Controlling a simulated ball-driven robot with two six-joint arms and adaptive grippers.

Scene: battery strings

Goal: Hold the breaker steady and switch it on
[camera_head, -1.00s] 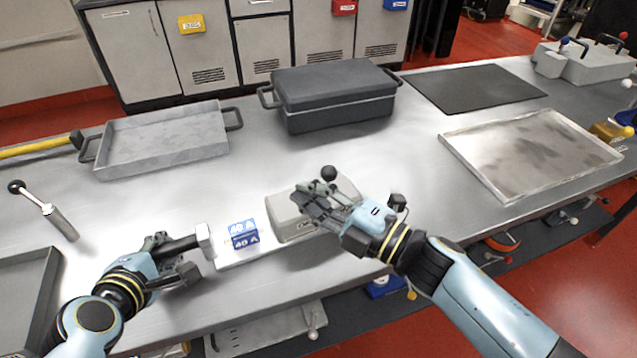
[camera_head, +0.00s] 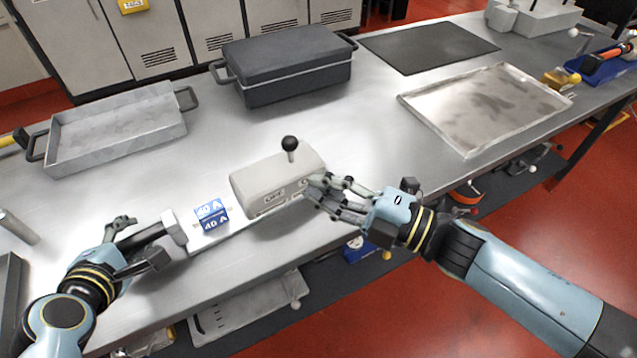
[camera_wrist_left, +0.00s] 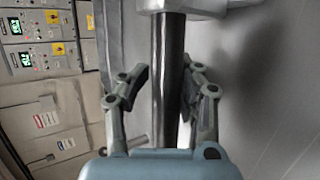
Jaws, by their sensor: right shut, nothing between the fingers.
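The breaker is a grey box (camera_head: 262,188) with a short lever ending in a black knob (camera_head: 290,143); the lever stands up from its top. A pale base plate (camera_head: 222,240) reaches left from it, with a blue 40 A block (camera_head: 211,214) on it. A dark handle bar (camera_head: 143,235) sticks out from the plate's left end. My left gripper (camera_head: 136,243) is open, with its fingers on either side of the bar. The left wrist view shows the bar (camera_wrist_left: 168,85) between the fingers, with a gap on the left. My right gripper (camera_head: 318,191) is shut and empty at the breaker's right front, below the knob.
A lidded dark case (camera_head: 290,75) stands behind the breaker, and a grey tray (camera_head: 115,130) is at the back left. A black mat (camera_head: 428,46) and a metal tray (camera_head: 485,105) lie to the right. The table between breaker and case is clear.

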